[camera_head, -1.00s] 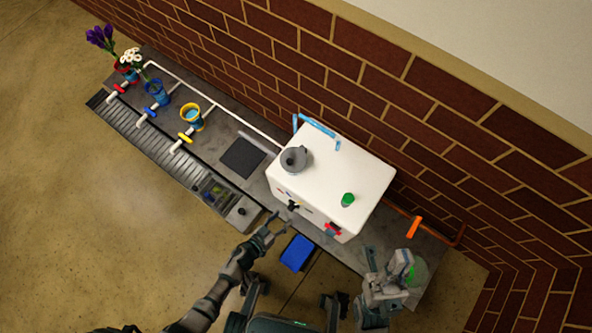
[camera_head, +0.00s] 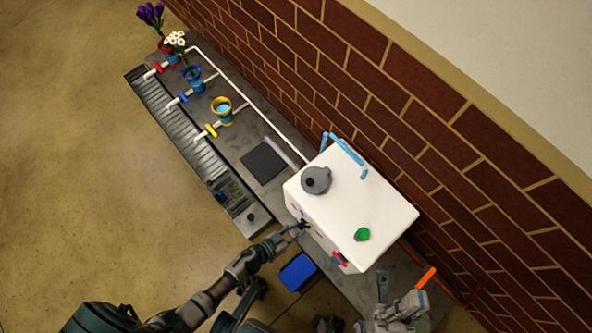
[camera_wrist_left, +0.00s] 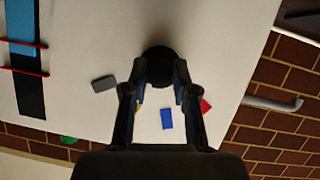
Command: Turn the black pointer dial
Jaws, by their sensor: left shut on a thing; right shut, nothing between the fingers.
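The black pointer dial (camera_head: 304,224) sits on the front face of the white box (camera_head: 390,222). My left gripper (camera_head: 297,229) reaches it from the lower left, and its fingers are shut on the dial. In the left wrist view the round black dial (camera_wrist_left: 159,64) lies between the two fingertips, with my left gripper (camera_wrist_left: 159,85) pointing straight at the white panel. The dial's pointer direction cannot be made out. My right gripper (camera_head: 400,304) is at the lower right by the bench end, shut and empty.
A blue tray (camera_head: 297,272) lies below. Cups with flowers (camera_head: 175,42) and taps are at the upper left.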

